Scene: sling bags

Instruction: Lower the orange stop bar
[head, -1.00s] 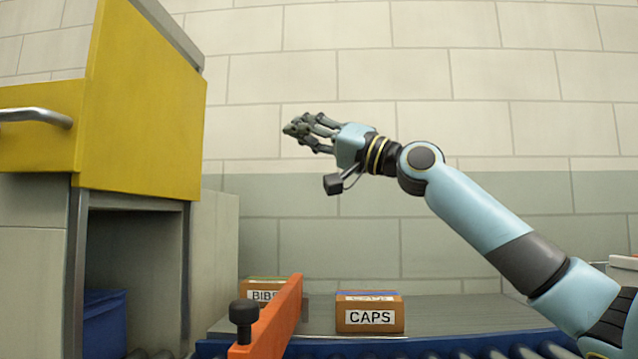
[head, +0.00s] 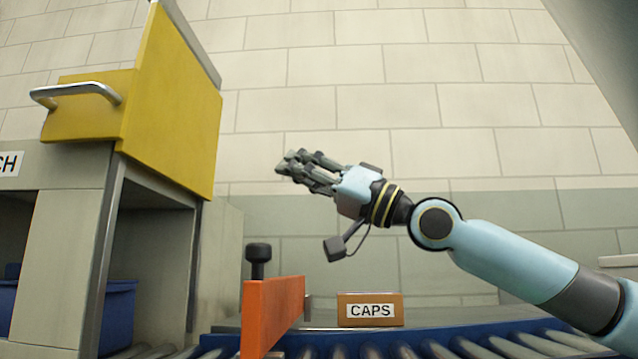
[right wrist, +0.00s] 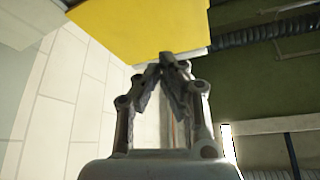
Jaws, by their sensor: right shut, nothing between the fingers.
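The orange stop bar (head: 272,312) stands raised across the roller conveyor, low in the middle of the head view. A black knob (head: 258,258) on a short stem sits at its left side. My right gripper (head: 284,163) is shut and empty, in the air well above the bar and a little to its right, apart from it. In the right wrist view its fingertips (right wrist: 173,58) meet near the top centre. A thin orange strip shows behind the fingers there; I cannot tell for sure that it is the bar. My left gripper is not in view.
A yellow hood (head: 172,105) with a metal handle (head: 75,90) tops a grey cabinet at left. A blue bin (head: 118,312) sits inside. A CAPS box (head: 370,310) stands behind the blue conveyor rail (head: 440,340).

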